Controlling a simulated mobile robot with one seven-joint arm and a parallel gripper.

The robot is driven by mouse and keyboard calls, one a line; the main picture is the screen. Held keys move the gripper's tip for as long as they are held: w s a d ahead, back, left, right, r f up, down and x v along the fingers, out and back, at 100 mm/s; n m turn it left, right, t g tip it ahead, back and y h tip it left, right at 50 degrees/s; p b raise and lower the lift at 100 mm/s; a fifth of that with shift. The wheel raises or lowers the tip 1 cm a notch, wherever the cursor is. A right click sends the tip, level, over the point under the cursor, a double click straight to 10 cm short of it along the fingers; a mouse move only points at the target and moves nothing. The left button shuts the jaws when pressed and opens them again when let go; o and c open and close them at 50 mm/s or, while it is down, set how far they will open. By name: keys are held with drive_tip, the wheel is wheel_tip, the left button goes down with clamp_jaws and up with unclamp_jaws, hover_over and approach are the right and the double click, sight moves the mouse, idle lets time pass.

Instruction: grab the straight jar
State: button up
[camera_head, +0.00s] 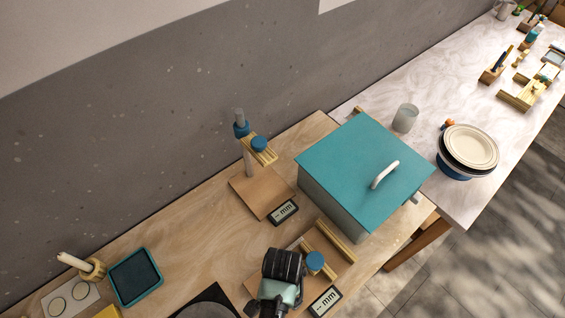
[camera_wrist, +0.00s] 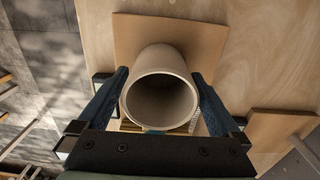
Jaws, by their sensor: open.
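The straight jar (camera_wrist: 160,60) is a plain beige cylinder, seen in the wrist view from above its round open mouth. It stands on a brown board (camera_wrist: 205,38). My gripper (camera_wrist: 160,80) is open, with one dark blue finger on each side of the jar. Whether the fingers touch its wall I cannot tell. In the head view my gripper (camera_head: 280,290) is over the front measuring stand, seen from behind, and I cannot make out the jar there.
A teal-lidded box (camera_head: 350,160) stands close by on the right. A second measuring stand (camera_head: 262,190) with an upright post is behind. A dark teal tray (camera_head: 134,275) lies at the left. A pale cup (camera_head: 405,118) and stacked plates (camera_head: 470,146) are farther right.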

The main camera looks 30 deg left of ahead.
drive_tip(key=shift+f, duration=0.1)
drive_tip(key=c, duration=1.4)
drive_tip(key=shift+o, duration=0.2)
